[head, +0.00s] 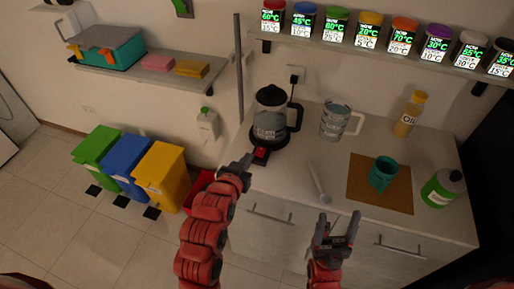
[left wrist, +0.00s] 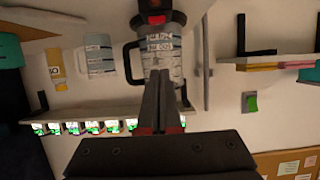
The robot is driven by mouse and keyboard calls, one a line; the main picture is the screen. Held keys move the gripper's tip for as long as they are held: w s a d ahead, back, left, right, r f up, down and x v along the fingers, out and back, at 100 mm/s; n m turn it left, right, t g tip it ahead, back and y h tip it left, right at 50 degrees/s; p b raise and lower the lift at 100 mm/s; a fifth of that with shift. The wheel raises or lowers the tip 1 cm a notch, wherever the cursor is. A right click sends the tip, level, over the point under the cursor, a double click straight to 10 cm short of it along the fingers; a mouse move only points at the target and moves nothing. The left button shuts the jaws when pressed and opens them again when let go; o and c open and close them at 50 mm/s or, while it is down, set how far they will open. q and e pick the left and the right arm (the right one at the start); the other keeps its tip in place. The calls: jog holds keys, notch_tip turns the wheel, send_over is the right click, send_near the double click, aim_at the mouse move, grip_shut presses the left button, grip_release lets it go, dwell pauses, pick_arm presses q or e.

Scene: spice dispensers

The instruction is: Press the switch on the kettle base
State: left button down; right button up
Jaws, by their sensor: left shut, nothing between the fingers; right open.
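The kettle (head: 271,112), with a glass body and dark handle, stands on its dark base (head: 284,140) at the counter's left back. The base has a red switch (head: 261,152) facing the front. My left gripper (head: 248,158) is shut and empty, its tips close to the left of the switch; I cannot tell whether they touch. In the left wrist view the kettle (left wrist: 160,45) appears upside down, the red switch (left wrist: 156,19) at the top, apart in the picture from the shut fingers (left wrist: 160,75). My right gripper (head: 336,221) is open and empty over the counter's front edge.
A measuring cup (head: 335,121), an oil bottle (head: 409,114), a teal mug (head: 382,174) on a brown mat (head: 365,196), a green bottle (head: 442,188) and a spoon (head: 319,183) are on the counter. A shelf of spice jars (head: 370,32) hangs above.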

pick_arm(q)
jog(key=shift+s, duration=0.15)
jog(key=p, duration=0.4)
send_over(257, 162)
jog(key=f, duration=0.3)
jog(key=shift+w+d+f, duration=0.15)
jog(key=shift+w, duration=0.2)
jog(key=f, duration=0.1)
jog(key=f+p, duration=0.1)
jog(key=shift+s+f, duration=0.25)
jog(key=shift+f, duration=0.15)
jog(key=shift+s+f+p, duration=0.15)
jog(key=shift+f+p, duration=0.25)
jog(key=shift+f, duration=0.35)
